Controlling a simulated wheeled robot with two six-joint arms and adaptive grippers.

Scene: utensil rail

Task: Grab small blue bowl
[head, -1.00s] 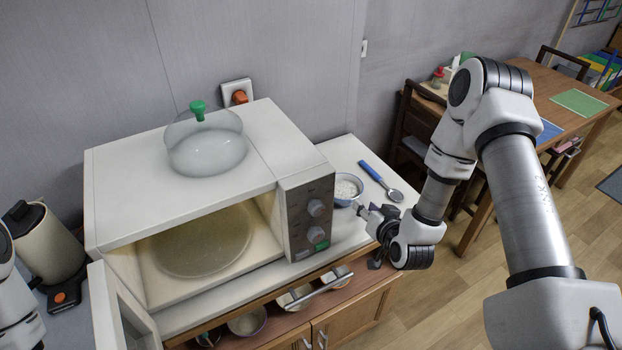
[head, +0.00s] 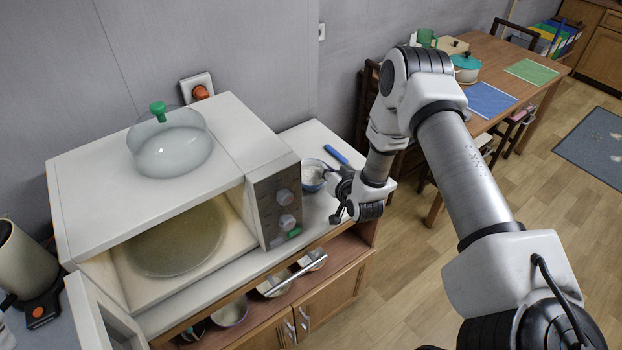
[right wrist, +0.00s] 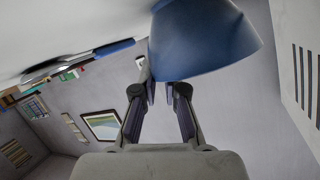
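The small blue bowl (head: 312,178), with something white inside, stands on the counter to the right of the microwave. My right gripper (head: 338,193) is beside the bowl's right side in the head view. In the right wrist view, the bowl (right wrist: 205,40) hangs upside down in the picture. The two fingers of my right gripper (right wrist: 160,88) point at the bowl's near rim, with a narrow gap between them. Whether the fingertips touch the rim is hard to tell. My left gripper is outside the frames.
A white microwave (head: 100,150) with its door open fills the left, with a glass lid (head: 170,150) on top. A blue-handled spoon (head: 336,154) lies behind the bowl. An open shelf below the counter holds another bowl (head: 230,313). A dining table stands at the back right.

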